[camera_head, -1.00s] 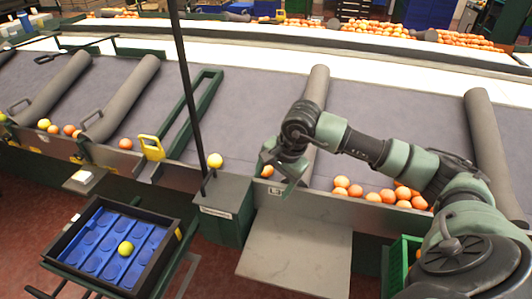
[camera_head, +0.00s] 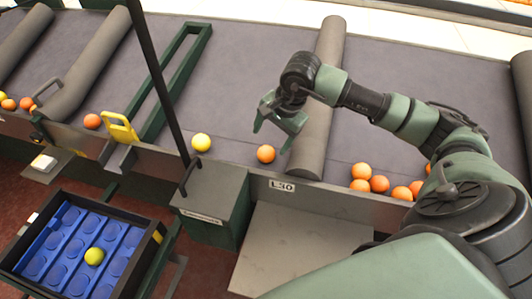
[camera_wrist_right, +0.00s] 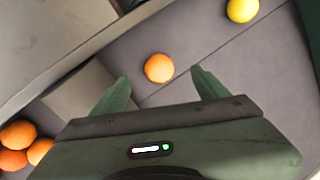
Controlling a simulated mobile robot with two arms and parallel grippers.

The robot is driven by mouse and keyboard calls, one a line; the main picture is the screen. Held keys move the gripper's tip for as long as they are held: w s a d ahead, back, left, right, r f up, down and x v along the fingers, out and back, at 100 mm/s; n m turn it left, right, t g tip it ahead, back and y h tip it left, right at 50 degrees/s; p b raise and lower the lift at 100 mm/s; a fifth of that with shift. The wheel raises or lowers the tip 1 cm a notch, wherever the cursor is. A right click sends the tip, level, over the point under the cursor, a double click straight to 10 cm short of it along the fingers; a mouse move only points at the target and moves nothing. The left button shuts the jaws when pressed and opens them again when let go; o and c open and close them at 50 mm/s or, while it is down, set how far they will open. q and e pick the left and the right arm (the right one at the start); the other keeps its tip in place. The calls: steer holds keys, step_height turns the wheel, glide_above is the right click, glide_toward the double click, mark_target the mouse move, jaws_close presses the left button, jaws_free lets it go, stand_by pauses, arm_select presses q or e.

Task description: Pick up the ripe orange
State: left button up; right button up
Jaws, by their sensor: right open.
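A single ripe orange (camera_head: 266,153) lies on the grey belt by its front edge, left of a grey roller. My right gripper (camera_head: 272,137) is open above and close to it, with its fingers pointing down. In the right wrist view the orange (camera_wrist_right: 159,68) shows between the two green fingertips (camera_wrist_right: 160,76), with clear gaps on both sides. Nothing is held. A yellow fruit (camera_head: 201,142) lies to the left of the orange; it also shows in the right wrist view (camera_wrist_right: 242,10). My left gripper is out of view.
Several oranges (camera_head: 380,184) lie right of the roller (camera_head: 318,125). A blue tray (camera_head: 40,240) with one yellow fruit (camera_head: 94,256) is at the lower left. A dark pole (camera_head: 160,85) and a green box (camera_head: 212,205) stand left of the gripper. Belt behind is clear.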

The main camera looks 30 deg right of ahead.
mark_target(268, 150)
steer(key=f, duration=0.1)
steer(key=w+f+b, duration=0.1)
steer(key=f, duration=0.1)
steer(key=shift+w+d, duration=0.15)
steer(key=shift+d, duration=0.1)
steer(key=shift+b+x, duration=0.7)
steer(key=shift+x, duration=0.25)
steer(key=b+x, duration=0.1)
steer(key=x, duration=0.1)
steer(key=b+x, duration=0.1)
steer(key=x, duration=0.1)
steer(key=shift+d+f, duration=0.2)
steer(key=shift+d, duration=0.2)
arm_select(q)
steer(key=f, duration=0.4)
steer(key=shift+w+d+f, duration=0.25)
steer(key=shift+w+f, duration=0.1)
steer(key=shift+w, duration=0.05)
arm_select(e)
steer(key=shift+r, duration=0.1)
steer(key=c, duration=1.4)
steer(key=shift+c, duration=0.4)
steer(key=shift+r, duration=0.15)
